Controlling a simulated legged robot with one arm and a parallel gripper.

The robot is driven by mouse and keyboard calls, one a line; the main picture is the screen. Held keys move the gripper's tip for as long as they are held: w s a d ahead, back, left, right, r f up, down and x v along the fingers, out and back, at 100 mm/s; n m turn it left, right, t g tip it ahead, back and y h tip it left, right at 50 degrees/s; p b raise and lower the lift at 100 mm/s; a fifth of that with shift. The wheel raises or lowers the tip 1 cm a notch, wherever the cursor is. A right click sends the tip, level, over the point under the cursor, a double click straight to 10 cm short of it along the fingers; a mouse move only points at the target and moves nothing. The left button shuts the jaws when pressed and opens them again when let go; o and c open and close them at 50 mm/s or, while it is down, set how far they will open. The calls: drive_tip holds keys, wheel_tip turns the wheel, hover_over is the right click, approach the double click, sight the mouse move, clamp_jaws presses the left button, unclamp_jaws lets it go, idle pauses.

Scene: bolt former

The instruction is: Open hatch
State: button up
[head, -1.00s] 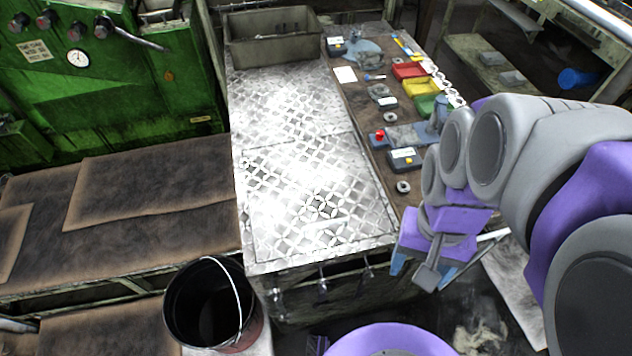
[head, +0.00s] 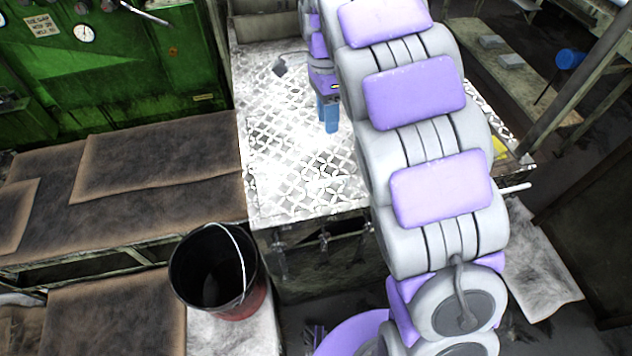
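A pale, patterned metal plate (head: 282,150) covers the bench top. The earlier view shows seams around a rectangular panel in it, which may be the hatch; I cannot tell for sure, and it lies flat. My gripper (head: 328,115) has blue fingers pointing down over the right part of the plate. Whether it touches the plate is unclear. Only one blue finger shape shows clearly, so its opening cannot be read. A small dark grey piece (head: 280,68) shows left of the gripper; what it belongs to is unclear. My arm hides the plate's right side.
A black bucket (head: 213,275) stands at the front left of the bench. A green machine (head: 130,75) with a gauge stands at the left, beside brown worn sheets (head: 150,172). A grey bin (head: 265,27) sits at the bench's far end. My arm hides most of the tool strip.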

drive_tip(key=a+f, duration=0.1)
drive_tip(key=a, duration=0.2)
drive_tip(key=b, duration=0.4)
hover_over(319, 188)
drive_tip(key=shift+m, duration=0.4)
wheel_tip(319, 188, down, 17)
drive_tip(key=shift+f, duration=0.15)
drive_tip(key=shift+c, duration=0.2)
clamp_jaws()
